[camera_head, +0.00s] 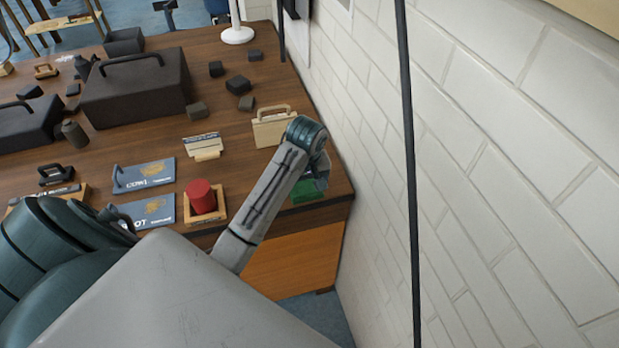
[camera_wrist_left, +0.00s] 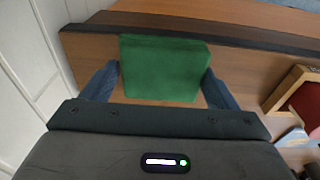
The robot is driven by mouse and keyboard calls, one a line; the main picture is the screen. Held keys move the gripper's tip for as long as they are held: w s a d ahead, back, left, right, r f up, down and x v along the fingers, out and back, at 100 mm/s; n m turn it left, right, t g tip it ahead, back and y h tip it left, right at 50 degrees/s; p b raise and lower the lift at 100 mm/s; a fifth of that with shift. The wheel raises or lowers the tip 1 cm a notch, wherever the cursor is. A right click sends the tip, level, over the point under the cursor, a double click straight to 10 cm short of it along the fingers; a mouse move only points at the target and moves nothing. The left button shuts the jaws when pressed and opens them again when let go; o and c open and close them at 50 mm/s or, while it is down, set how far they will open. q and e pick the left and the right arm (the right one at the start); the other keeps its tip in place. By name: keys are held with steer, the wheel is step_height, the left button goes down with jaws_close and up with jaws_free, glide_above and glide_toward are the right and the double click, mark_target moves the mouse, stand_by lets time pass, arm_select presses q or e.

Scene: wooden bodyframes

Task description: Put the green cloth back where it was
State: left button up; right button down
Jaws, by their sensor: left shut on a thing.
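The green cloth (camera_head: 305,191) is a folded flat block at the right front corner of the wooden table, partly hidden by my left arm. In the left wrist view the cloth (camera_wrist_left: 165,68) lies between the two blue-grey fingers of my left gripper (camera_wrist_left: 159,80), which is shut on it. In the head view my left gripper (camera_head: 317,179) is mostly behind its own wrist. I cannot tell whether the cloth touches the tabletop. My right gripper is not in view.
A red cylinder (camera_head: 201,196) stands in a wooden tray left of my arm. A beige handled case (camera_head: 270,127) stands behind the wrist. Blue panels (camera_head: 144,174) lie further left. A white brick wall (camera_head: 480,150) rises close on the right.

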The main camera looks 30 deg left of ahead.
arm_select(q)
steer(key=w+a, duration=0.1)
steer(key=w+a+p, duration=0.1)
steer(key=w, duration=0.1)
steer(key=w+p, duration=0.1)
steer(key=w, duration=0.1)
steer(key=shift+a+f, duration=0.1)
steer(key=shift+a, duration=0.3)
steer(key=shift+w+a+f, duration=0.1)
steer(key=shift+w+a, duration=0.1)
steer(key=shift+w, duration=0.2)
steer(key=shift+w+a+p, duration=0.15)
steer(key=shift+w+p, duration=0.1)
steer(key=shift+p, duration=0.1)
step_height(320, 180, down, 3)
steer(key=shift+r+p, duration=0.15)
steer(key=shift+p, duration=0.6)
steer(key=shift+f, duration=0.5)
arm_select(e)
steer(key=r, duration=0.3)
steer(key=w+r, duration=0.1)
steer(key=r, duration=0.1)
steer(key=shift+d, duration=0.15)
arm_select(q)
steer(key=shift+f, duration=0.1)
